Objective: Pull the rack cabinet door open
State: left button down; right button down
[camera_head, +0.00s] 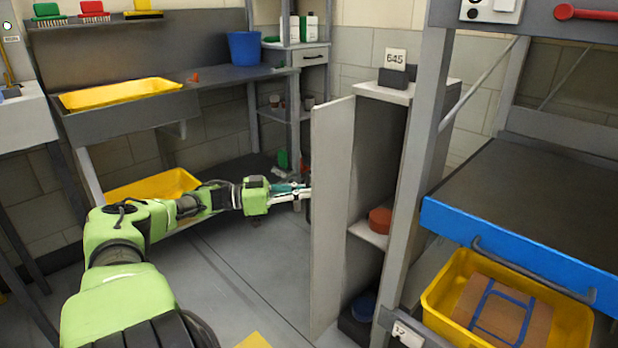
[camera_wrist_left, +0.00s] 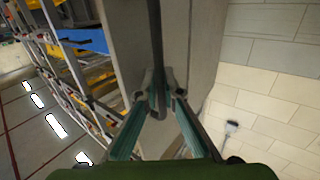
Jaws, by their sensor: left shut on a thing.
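The rack cabinet (camera_head: 408,95) stands right of the middle in the head view, with a sign reading 645 on top. Its pale grey door (camera_head: 331,222) stands open, swung out to the left, so the inside shows. My left gripper (camera_head: 301,194) reaches the door's outer face from the left. In the left wrist view the left gripper (camera_wrist_left: 159,108) has its teal-lined fingers closed around the dark vertical handle bar (camera_wrist_left: 155,40) on the door (camera_wrist_left: 125,45). The handle is mostly hidden behind the door edge in the head view. My right gripper is not in view.
Inside the cabinet are an orange-red round item (camera_head: 380,219) on a shelf and a blue one (camera_head: 364,307) lower down. A blue-edged conveyor (camera_head: 515,245) and a yellow tray (camera_head: 437,298) are at right. The floor (camera_head: 255,270) left of the door is mostly clear.

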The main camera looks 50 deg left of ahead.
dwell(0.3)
pick_arm(q)
jog(key=c, duration=2.5)
grip_release()
jog(key=shift+v, duration=6.05)
jog(key=shift+f, duration=0.1)
